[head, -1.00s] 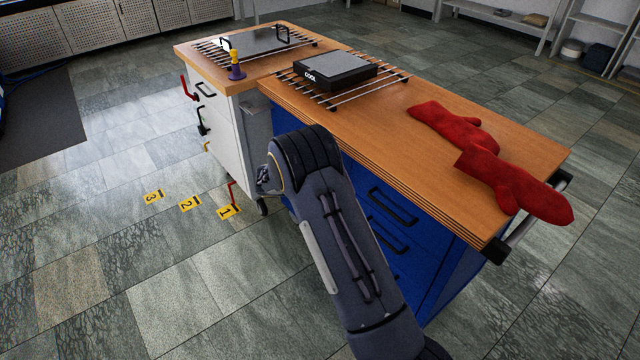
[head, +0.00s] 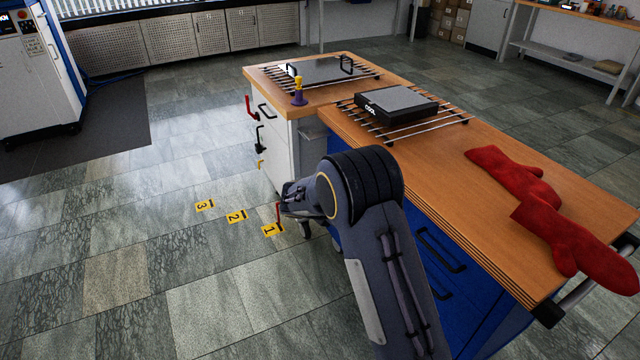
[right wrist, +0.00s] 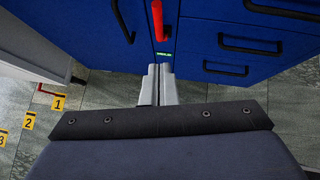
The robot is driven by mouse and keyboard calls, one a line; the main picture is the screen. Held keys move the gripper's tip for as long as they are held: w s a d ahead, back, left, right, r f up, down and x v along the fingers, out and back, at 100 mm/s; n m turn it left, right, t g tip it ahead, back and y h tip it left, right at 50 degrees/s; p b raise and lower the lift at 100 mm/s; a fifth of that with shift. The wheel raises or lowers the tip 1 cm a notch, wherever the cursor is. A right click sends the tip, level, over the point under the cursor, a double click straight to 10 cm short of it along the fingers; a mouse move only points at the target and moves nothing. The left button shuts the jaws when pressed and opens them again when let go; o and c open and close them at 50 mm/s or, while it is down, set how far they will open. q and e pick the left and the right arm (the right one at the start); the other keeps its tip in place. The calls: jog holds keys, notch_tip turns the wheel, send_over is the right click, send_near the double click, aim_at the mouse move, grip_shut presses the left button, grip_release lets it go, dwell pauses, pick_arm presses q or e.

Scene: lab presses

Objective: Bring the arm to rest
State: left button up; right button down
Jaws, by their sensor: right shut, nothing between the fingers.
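My right arm (head: 375,240) reaches in from the bottom of the head view, in front of the blue drawer cabinet (head: 465,285). Its dark, rounded joint hides part of the cabinet, and the right fingers are not clear there. In the right wrist view my right gripper (right wrist: 159,72) has its two pale fingers together, shut and empty. They point towards the blue drawer fronts, below a red handle (right wrist: 157,20). I cannot tell how far the fingertips are from the drawers. My left gripper is not in view.
The wooden worktop (head: 450,190) holds a black device (head: 396,103) on a rack and red oven mitts (head: 555,215). A white cabinet (head: 275,140) stands left of the blue one. Floor markers (head: 236,216) lie on open tiles to the left.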

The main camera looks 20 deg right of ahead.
jog(key=s+a+r+m+y+p, duration=0.2)
jog(key=s+r+m+y+p, duration=0.45)
jog(key=s+r+m, duration=0.8)
jog(key=s+a+r+m+t+y+p, duration=0.1)
jog(key=s+a+r+m+y+p, duration=0.1)
jog(key=s, duration=0.8)
jog(key=s+a+r+m+t+y+p, duration=0.2)
jog(key=s+a+r+m+y+p, duration=0.1)
jog(key=s+a+r+m, duration=0.3)
jog(key=s+a+r+y, duration=0.1)
jog(key=s+a+r, duration=0.1)
jog(key=s+a, duration=0.1)
jog(key=shift+s+a+y, duration=0.35)
jog(key=shift+s, duration=0.45)
